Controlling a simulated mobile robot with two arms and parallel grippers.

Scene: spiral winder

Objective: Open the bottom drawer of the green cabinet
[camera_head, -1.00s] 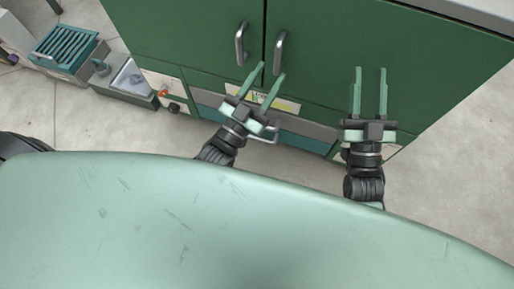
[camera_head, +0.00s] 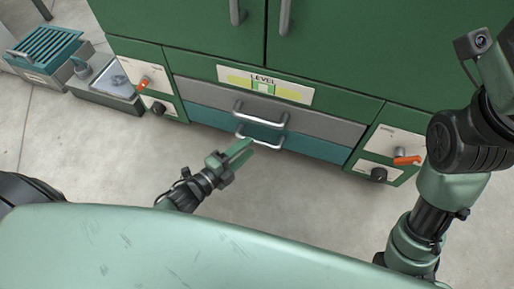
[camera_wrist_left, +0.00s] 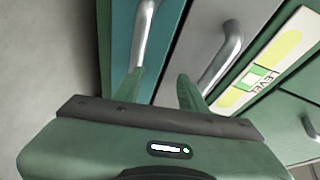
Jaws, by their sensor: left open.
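The green cabinet (camera_head: 180,25) has two stacked drawers low in its front. The bottom drawer (camera_head: 212,118) is teal and looks closed, with a silver bar handle (camera_head: 262,136). My left gripper (camera_head: 243,150) points at this handle, its fingertips close to the handle's left part. In the left wrist view the open fingers (camera_wrist_left: 160,88) are empty. One fingertip overlaps the near end of the bottom handle (camera_wrist_left: 145,28); I cannot tell whether they touch. The other finger lies towards the grey upper drawer. My right arm shows at the right, but its gripper is out of the head view.
The grey upper drawer (camera_head: 315,124) has its own handle (camera_head: 262,113) just above. Panels with orange-handled switches (camera_head: 405,160) flank the drawers. A small machine with a teal grille (camera_head: 45,48) stands at the left. The floor before the drawers is clear.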

